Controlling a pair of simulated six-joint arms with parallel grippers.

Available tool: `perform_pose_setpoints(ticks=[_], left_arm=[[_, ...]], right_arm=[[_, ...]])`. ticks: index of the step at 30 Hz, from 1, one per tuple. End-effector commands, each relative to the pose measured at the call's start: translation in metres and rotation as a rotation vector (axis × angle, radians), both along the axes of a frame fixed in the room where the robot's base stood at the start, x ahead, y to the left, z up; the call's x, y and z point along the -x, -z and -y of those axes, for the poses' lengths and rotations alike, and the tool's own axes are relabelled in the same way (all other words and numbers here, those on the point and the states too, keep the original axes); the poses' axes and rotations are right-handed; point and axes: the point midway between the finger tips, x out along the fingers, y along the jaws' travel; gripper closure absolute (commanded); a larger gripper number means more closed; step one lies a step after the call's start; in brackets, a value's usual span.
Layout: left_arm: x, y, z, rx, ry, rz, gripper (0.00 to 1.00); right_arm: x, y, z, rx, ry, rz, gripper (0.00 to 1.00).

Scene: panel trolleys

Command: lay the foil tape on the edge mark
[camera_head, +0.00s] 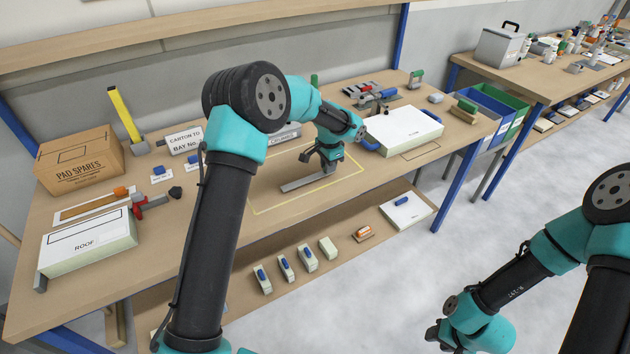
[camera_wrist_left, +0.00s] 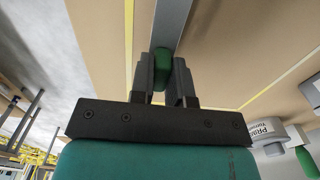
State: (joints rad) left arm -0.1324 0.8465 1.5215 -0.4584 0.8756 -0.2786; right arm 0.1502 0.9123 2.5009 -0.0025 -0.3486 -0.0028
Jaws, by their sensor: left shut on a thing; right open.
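A flat grey strip (camera_head: 308,183), which looks like the foil tape, is low over or on the bench inside a yellow outline (camera_head: 258,212); I cannot tell whether it touches. My left gripper (camera_head: 328,162) points down at it. In the left wrist view, my left gripper (camera_wrist_left: 162,75) is shut on a green grip (camera_wrist_left: 162,60), with the grey strip (camera_wrist_left: 171,25) running beyond it. My right gripper (camera_head: 434,336) is open at the lower right, away from the bench. I cannot pick out the edge mark for certain.
A carton (camera_head: 80,160) and a ROOF panel (camera_head: 88,245) stand at the left. A white-topped panel (camera_head: 404,130) lies right of the yellow outline, near blue and green bins (camera_head: 490,105). Several small blocks sit on the lower shelf (camera_head: 375,235). Bench inside the outline is mostly bare.

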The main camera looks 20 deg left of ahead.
Motion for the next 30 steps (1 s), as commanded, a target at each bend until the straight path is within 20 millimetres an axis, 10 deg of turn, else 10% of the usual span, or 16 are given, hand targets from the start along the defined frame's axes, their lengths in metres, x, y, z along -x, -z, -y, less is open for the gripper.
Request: perform_pose_setpoints(ticks=[30], left_arm=[[0.0, -0.04, 0.0, 0.0, 0.0, 0.0, 1.0]], right_arm=[[0.0, 0.0, 0.0, 0.0, 0.0, 0.0, 0.57]])
